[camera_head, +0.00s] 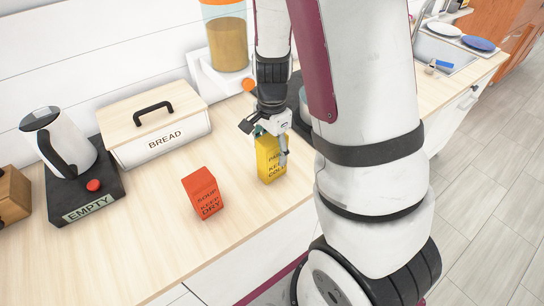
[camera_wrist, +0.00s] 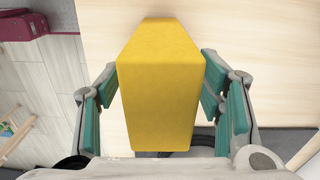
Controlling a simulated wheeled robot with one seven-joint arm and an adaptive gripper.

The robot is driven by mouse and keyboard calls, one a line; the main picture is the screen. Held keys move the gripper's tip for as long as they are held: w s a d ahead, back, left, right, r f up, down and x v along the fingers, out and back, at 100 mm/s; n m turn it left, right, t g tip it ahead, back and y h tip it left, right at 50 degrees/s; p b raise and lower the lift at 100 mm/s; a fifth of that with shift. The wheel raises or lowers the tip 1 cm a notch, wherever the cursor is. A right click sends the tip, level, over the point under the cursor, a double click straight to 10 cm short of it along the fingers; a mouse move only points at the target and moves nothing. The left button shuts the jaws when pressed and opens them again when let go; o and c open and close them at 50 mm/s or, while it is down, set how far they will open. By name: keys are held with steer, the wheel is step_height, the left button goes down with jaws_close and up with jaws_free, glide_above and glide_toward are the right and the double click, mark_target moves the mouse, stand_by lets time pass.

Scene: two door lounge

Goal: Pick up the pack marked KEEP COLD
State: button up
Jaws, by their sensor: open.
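The yellow pack marked KEEP COLD (camera_head: 270,160) stands upright on the wooden counter near its front edge. My gripper (camera_head: 271,135) is over the top of the yellow pack. In the wrist view the yellow pack (camera_wrist: 160,85) fills the middle, between the teal finger pads of my gripper (camera_wrist: 162,108). The fingers are open, one on each side of the pack, with a narrow gap showing on both sides. Part of the pack's upper end is hidden by my gripper in the head view.
A white bread box (camera_head: 160,140) with a wooden lid stands at the back left. A kettle (camera_head: 57,142) sits on a dark base marked EMPTY (camera_head: 92,207). A canister (camera_head: 228,38) stands behind my gripper. The counter front (camera_head: 125,265) is clear.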

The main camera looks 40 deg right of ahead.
jaws_close()
steer(key=shift+r, duration=0.15)
